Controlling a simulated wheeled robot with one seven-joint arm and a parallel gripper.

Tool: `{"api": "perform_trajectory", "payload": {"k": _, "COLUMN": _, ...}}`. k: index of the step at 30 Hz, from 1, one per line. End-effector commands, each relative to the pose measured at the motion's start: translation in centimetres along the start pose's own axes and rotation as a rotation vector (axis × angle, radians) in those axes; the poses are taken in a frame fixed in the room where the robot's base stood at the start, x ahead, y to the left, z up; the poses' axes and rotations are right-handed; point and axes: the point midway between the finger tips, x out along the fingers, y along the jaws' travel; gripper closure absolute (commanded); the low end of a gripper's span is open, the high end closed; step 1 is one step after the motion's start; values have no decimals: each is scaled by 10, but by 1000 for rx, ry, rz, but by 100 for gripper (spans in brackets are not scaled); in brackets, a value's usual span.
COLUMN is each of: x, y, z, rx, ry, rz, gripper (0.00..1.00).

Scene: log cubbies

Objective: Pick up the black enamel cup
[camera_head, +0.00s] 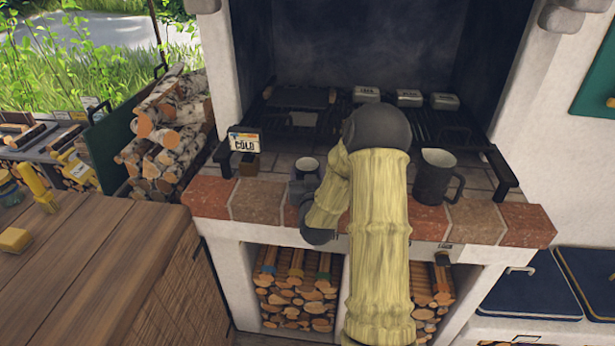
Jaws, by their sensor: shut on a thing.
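A small dark cup (308,165) with a pale inside is at the left part of the brick hearth, at my gripper (303,188). My gripper is shut on this cup; my forearm hides part of the grip, and I cannot tell whether the cup's base touches the hearth. A larger dark mug (431,180) with a handle on its right stands upright on the hearth, right of my arm and apart from my gripper. I cannot tell for sure which of the two is the black enamel cup.
A "COLD" sign (245,142) stands left of the small cup. Behind is a black grate (440,126) with several small labelled tins (410,98). The brick edge (258,203) runs along the front. A wooden table (90,260) is at left, stacked logs (168,135) behind it.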

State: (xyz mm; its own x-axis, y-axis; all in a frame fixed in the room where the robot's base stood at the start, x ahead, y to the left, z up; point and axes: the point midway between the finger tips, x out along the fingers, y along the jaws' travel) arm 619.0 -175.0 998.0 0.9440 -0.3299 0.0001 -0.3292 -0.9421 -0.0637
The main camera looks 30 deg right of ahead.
Motion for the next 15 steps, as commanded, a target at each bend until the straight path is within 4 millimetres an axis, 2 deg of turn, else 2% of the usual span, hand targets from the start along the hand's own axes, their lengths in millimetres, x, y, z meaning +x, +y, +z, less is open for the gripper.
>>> {"api": "perform_trajectory", "payload": {"k": 8, "x": 0, "y": 1, "z": -2, "rx": 0, "ry": 0, "rz": 2, "gripper": 68}}
{"api": "perform_trajectory", "payload": {"k": 15, "x": 0, "y": 3, "z": -27, "rx": -1, "ry": 6, "rz": 7, "gripper": 68}}
